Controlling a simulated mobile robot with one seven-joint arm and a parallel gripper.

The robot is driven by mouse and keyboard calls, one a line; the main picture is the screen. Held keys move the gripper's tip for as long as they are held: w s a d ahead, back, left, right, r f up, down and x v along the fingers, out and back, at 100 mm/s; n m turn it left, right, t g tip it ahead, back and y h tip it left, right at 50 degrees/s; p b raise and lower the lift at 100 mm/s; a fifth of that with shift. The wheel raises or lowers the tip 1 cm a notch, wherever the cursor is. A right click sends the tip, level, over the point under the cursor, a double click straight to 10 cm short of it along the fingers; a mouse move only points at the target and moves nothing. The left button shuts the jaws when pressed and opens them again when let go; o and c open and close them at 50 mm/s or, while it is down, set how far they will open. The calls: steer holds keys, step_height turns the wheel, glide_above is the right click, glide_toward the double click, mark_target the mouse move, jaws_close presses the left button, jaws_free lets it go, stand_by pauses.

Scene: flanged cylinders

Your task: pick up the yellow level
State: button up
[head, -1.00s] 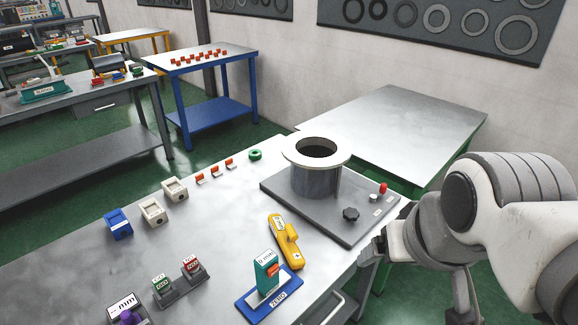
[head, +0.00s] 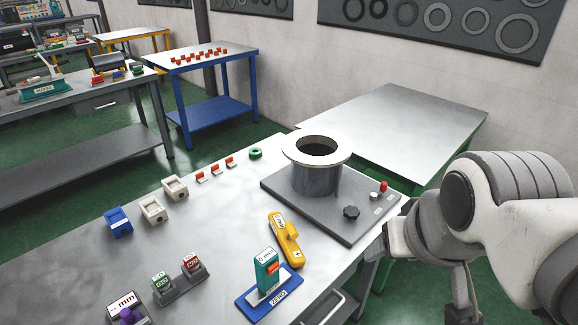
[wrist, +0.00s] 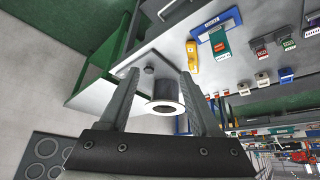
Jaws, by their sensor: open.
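The yellow level (head: 286,240) lies on the grey table between the flanged cylinder's base plate and a teal device on a blue base. It also shows in the wrist view (wrist: 192,56), beyond my fingers and small. My gripper (wrist: 163,75) is open and empty in the wrist view, its two fingers spread with the flanged cylinder (wrist: 165,107) seen between them. In the head view my arm is at the right, beside the table's right edge, apart from the level. The fingertips are hard to make out there.
The flanged cylinder (head: 316,165) stands on a dark plate (head: 345,225) with a knob and a red button. The teal device (head: 266,272) stands close to the level. Blue and beige blocks (head: 153,210) lie to the left. The table's middle is clear.

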steer(key=w+d+f+t+h+b, duration=0.1)
steer(key=w+d+f+t+b, duration=0.15)
steer(key=w+f+b, duration=0.35)
steer(key=n+t+y+b, duration=0.4)
steer(key=y+b, duration=0.2)
steer(key=b, duration=0.5)
glide_toward(294, 232)
steer(key=x, duration=0.2)
steer(key=b+x, duration=0.1)
steer(key=x, duration=0.4)
steer(key=shift+d, duration=0.3)
steer(key=shift+a+b+x, duration=0.15)
steer(key=shift+b+x, duration=0.3)
steer(key=shift+x, duration=1.1)
steer(key=shift+a+b+x, duration=0.15)
steer(key=shift+b+x, duration=0.25)
steer(key=shift+x, duration=1.1)
steer(key=shift+s, duration=0.1)
jaws_close()
steer(key=shift+r+y, duration=0.1)
steer(key=shift+y, duration=0.2)
